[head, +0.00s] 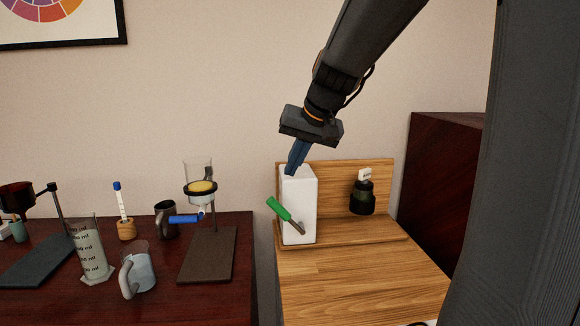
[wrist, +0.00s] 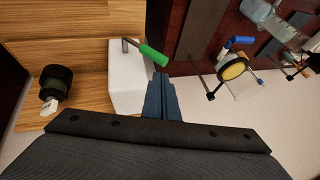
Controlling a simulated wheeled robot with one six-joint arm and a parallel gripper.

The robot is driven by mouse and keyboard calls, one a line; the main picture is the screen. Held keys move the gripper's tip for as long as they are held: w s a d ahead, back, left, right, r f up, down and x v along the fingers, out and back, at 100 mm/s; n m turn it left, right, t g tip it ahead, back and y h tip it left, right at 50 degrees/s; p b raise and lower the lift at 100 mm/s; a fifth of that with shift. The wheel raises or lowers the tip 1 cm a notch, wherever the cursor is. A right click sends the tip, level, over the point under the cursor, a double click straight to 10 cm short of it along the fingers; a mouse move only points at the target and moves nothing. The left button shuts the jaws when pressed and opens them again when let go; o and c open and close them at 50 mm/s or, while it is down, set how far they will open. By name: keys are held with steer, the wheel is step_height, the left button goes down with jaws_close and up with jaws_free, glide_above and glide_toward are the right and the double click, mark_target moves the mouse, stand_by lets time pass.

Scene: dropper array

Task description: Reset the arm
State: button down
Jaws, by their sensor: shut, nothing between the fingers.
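My gripper (head: 292,170) points down just above the top of a white block-shaped dispenser (head: 301,208), its fingers shut with nothing between them. In the wrist view my gripper (wrist: 160,78) shows as blue fingers beside the white dispenser (wrist: 127,80). A green-handled lever (head: 279,209) slants across the dispenser's front; it also shows in the wrist view (wrist: 152,55). I cannot tell whether the fingertips touch the dispenser.
A wooden stand (head: 340,235) bears the dispenser and a dark bottle (head: 362,197). The air above is open.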

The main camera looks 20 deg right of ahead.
steer(key=s+a+f+n+g, duration=0.1)
steer(key=s+a+f, duration=0.2)
steer(key=s+f, duration=0.3)
steer(key=s+a+f+n+g+h, duration=0.1)
steer(key=s+a+f+g, duration=0.1)
steer(key=s+f, duration=0.4)
steer(key=s+a+f+n+g, duration=0.2)
steer(key=s+a+f, duration=0.3)
steer(key=f, duration=0.7)
steer(key=shift+s+f, duration=0.25)
steer(key=shift+s, duration=0.75)
